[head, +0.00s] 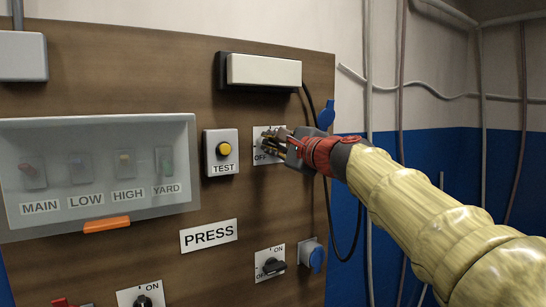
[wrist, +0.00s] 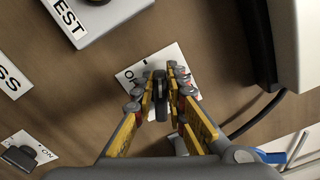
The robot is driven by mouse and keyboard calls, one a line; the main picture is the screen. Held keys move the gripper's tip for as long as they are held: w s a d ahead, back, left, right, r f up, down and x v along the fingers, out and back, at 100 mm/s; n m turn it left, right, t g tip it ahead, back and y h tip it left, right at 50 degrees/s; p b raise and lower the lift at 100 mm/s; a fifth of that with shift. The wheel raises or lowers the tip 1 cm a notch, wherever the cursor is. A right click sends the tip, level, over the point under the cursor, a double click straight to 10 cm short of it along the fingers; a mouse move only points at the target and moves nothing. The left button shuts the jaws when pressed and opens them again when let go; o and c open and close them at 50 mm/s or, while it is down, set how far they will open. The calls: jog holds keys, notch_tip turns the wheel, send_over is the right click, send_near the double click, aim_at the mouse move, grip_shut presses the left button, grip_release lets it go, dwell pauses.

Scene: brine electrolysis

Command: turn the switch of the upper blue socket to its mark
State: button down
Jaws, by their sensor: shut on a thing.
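The upper blue socket (head: 326,115) shows its blue lid at the panel's right edge, partly hidden behind my arm. My gripper (head: 273,142) is at this plate and covers most of the switch in the head view. In the wrist view, the black switch knob (wrist: 161,98) lies between the two fingers of my gripper (wrist: 163,82), which are shut on it. The "ON" side is hidden by the fingers.
A yellow TEST button (head: 224,149) is close left of the switch. A white box (head: 264,70) sits above, with a black cable hanging right. Below are a second switch (head: 270,264) and the lower blue socket (head: 315,258). A clear-covered switch box (head: 100,170) is left.

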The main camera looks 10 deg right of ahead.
jog(key=n+b, duration=0.1)
jog(key=f+n+b, duration=0.1)
jog(key=n+b, duration=0.3)
jog(key=shift+a+f, duration=0.15)
jog(key=shift+f, duration=0.1)
dwell(0.5)
jog(key=c, duration=1.8)
grip_release()
jog(key=shift+r, duration=0.1)
jog(key=shift+s, duration=0.1)
jog(key=v, duration=1.2)
